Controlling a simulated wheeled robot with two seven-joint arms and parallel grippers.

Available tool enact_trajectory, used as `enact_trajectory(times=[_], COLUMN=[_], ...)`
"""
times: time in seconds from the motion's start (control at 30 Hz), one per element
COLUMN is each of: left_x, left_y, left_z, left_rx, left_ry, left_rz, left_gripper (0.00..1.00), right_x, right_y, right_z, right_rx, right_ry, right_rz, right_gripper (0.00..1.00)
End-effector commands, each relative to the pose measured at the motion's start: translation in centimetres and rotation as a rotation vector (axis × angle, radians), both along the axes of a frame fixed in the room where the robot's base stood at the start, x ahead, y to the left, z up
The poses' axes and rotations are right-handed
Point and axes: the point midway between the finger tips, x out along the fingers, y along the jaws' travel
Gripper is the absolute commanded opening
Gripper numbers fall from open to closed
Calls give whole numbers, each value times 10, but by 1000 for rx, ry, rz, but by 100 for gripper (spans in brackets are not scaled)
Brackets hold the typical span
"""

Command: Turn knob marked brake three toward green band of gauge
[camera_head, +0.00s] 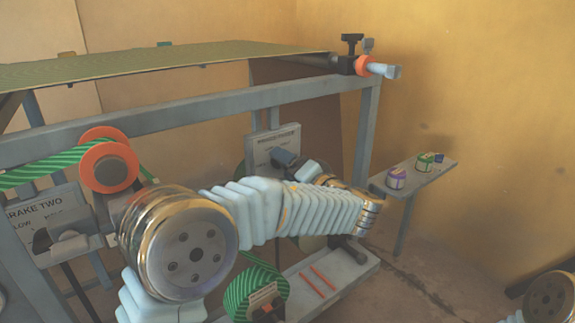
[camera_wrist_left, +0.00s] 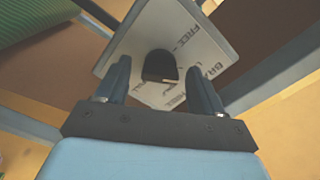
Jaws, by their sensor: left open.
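A pale label plate (camera_head: 272,146) stands on the frame behind my left arm; its lettering is too small to read in the head view. In the left wrist view the plate (camera_wrist_left: 205,62) shows upside down, with "FREE" and part of "BRA" legible. A dark knob (camera_wrist_left: 160,66) sits on it. My left gripper (camera_wrist_left: 159,76) is open, with one finger on each side of the knob and visible gaps between. In the head view the left gripper (camera_head: 290,160) is at the plate, partly hidden by my arm. I see no gauge with a green band. The right gripper is out of view.
A "BRAKE TWO" plate (camera_head: 48,215) with its own knob is at left, near an orange roller (camera_head: 105,165) with a green belt. A grey frame beam (camera_head: 200,112) runs above my arm. A shelf (camera_head: 420,178) with small tins is at right. A green-striped roll (camera_head: 255,292) is below.

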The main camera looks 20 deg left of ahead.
Motion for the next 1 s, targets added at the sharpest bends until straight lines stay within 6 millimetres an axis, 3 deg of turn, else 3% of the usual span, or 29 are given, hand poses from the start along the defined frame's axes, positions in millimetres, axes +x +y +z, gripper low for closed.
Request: enact_trajectory(times=[0.23,0.6,1.0], left_x=[0,0,0], left_y=[1,0,0], left_z=[0,0,0], left_rx=[0,0,50], left_ry=[0,0,65], left_rz=[0,0,0], left_gripper=[68,12,12], right_x=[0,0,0], right_y=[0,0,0], right_z=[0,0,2], right_rx=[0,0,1], right_ry=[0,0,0], right_rz=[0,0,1], right_gripper=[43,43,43])
